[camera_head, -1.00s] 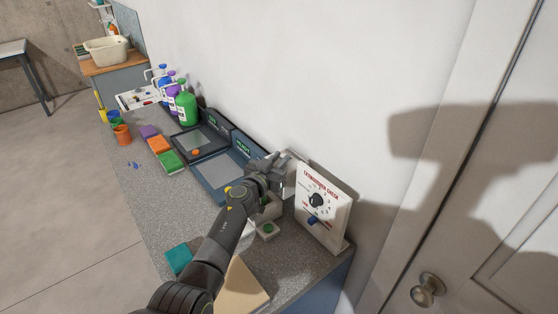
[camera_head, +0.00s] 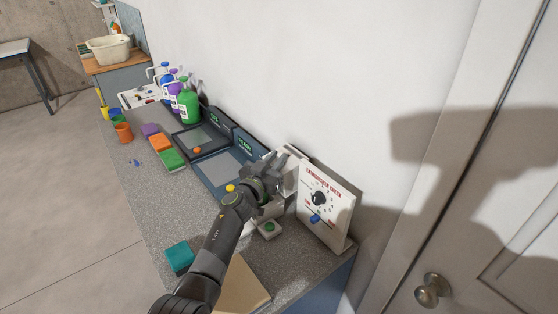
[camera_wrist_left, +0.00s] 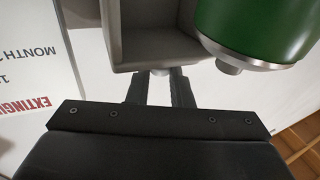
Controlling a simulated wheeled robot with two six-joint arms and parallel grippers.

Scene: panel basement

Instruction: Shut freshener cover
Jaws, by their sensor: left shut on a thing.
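The air freshener (camera_head: 291,159) is a pale unit by the wall, left of the extinguisher check panel, and my gripper hides much of it in the head view. In the left wrist view its cover (camera_wrist_left: 150,50) is a grey, hollow box shape standing open, beside a green canister (camera_wrist_left: 255,25) with a metal end. My left gripper (camera_head: 275,170) is at the freshener. In the left wrist view its dark fingers (camera_wrist_left: 160,88) are close together at the cover's edge, around a small part there. The exact contact is mostly hidden. My right gripper is not in view.
The extinguisher check panel (camera_head: 325,207) stands close on the right. A small box with a green button (camera_head: 269,229) is just below my gripper. Trays, sponges and bottles fill the counter's back left. A teal block (camera_head: 180,257) and a tan board (camera_head: 243,287) lie in front.

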